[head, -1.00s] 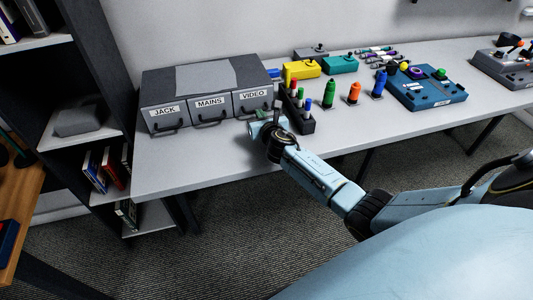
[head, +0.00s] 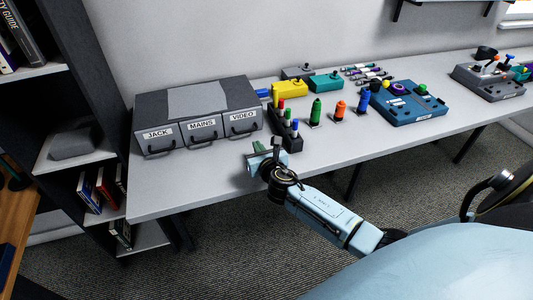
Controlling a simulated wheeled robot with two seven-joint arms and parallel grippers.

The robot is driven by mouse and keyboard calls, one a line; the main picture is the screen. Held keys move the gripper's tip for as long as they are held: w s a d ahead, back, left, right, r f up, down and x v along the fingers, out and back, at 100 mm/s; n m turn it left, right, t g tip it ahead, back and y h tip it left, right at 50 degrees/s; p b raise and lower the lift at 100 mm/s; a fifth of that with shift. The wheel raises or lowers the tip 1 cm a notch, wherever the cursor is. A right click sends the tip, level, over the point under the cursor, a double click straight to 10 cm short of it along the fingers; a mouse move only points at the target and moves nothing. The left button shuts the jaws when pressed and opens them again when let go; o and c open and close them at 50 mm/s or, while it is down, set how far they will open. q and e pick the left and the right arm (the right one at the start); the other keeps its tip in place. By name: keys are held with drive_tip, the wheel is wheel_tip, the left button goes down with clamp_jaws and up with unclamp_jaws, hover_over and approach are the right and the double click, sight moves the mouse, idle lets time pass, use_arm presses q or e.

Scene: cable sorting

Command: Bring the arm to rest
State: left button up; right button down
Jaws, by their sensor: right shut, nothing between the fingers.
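My right arm comes in from the lower right of the head view, pale blue with dark joints. Its gripper (head: 258,147) is shut and empty, at the table's front edge, in front of the drawer labelled VIDEO. Its fingertips are small and partly hidden by the wrist. My left gripper is not in view.
A grey cabinet (head: 160,105) with drawers marked JACK, MAINS and VIDEO stands at the table's left. A dark rack (head: 291,142) of coloured plugs is just right of my gripper. Upright connectors and a blue panel (head: 412,113) stand further right. A dark shelf (head: 60,70) is at the left.

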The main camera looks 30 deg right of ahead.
drive_tip(key=v, duration=0.5)
drive_tip(key=shift+s+p, duration=0.15)
drive_tip(key=shift+p, duration=0.2)
